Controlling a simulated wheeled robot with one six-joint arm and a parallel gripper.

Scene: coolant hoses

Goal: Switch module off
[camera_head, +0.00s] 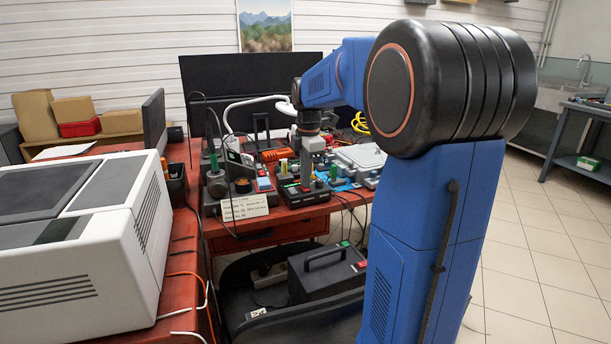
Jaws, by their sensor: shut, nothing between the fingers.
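A dark box with red trim (291,205) and several coloured knobs or plugs on top sits near the front edge of the red workbench; it looks like the module. Its switch is too small to make out. My blue arm reaches in from the right, and my gripper (306,178) points down over this box. The gripper is shut and empty. I cannot tell whether its tips touch the box. My gripper and wrist hide part of the box and what is behind it.
A white label card (245,207) stands left of the box. Cables and a white hose (255,101) crowd the bench. A large white machine (85,235) is at the left. A black case with a handle (325,272) sits below. Open floor lies at the right.

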